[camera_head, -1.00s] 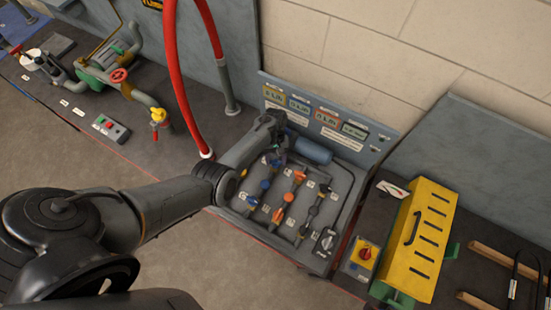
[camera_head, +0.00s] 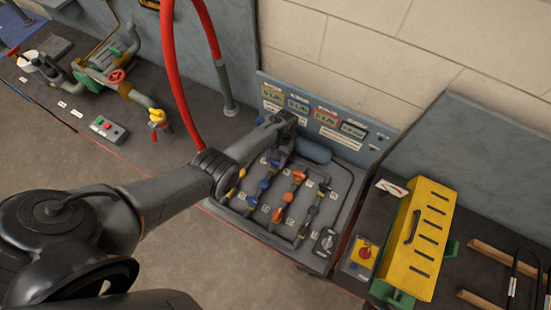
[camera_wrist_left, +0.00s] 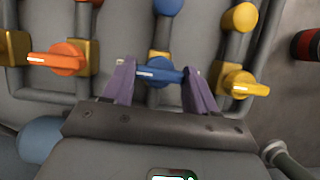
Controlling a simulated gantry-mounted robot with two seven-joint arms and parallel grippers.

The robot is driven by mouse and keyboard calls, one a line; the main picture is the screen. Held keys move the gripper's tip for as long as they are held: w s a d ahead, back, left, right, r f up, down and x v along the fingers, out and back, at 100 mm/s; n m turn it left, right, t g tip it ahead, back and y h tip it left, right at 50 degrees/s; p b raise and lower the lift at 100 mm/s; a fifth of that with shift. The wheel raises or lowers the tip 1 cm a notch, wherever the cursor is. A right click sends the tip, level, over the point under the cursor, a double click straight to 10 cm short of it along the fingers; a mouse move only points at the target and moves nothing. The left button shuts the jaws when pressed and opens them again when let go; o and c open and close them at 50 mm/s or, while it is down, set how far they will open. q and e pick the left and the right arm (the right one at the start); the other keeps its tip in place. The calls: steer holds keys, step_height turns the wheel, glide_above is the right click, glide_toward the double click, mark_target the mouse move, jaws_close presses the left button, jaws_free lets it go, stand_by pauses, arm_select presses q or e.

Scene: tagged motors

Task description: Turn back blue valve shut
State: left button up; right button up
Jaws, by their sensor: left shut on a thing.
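The back blue valve (camera_wrist_left: 158,73) shows in the left wrist view, with its handle lying roughly crosswise to its pipe, slightly tilted. My left gripper (camera_wrist_left: 160,82) has its purple fingers on either side of this handle and is shut on it. In the head view my left gripper (camera_head: 284,146) is at the back of the valve panel (camera_head: 333,208), and the arm largely hides the back blue valve there. A second blue valve (camera_head: 264,184) sits in front of it on the same line. My right gripper is not in view.
Beside the held valve are an orange valve (camera_wrist_left: 58,58) and a yellow valve (camera_wrist_left: 242,82), close to the fingers. A blue cylinder (camera_head: 313,150) lies behind the valves. A red hose (camera_head: 180,85) rises left of the panel. A yellow box (camera_head: 418,240) stands to the right.

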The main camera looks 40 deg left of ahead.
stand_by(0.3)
arm_select(q)
steer(key=o, duration=1.1)
steer(key=shift+c, duration=0.2)
steer(key=d+p+v, duration=0.1)
steer(key=v, duration=0.9)
steer(key=shift+w+a+r, duration=0.2)
steer(key=shift+a+r, duration=0.2)
steer(key=shift+a, duration=0.05)
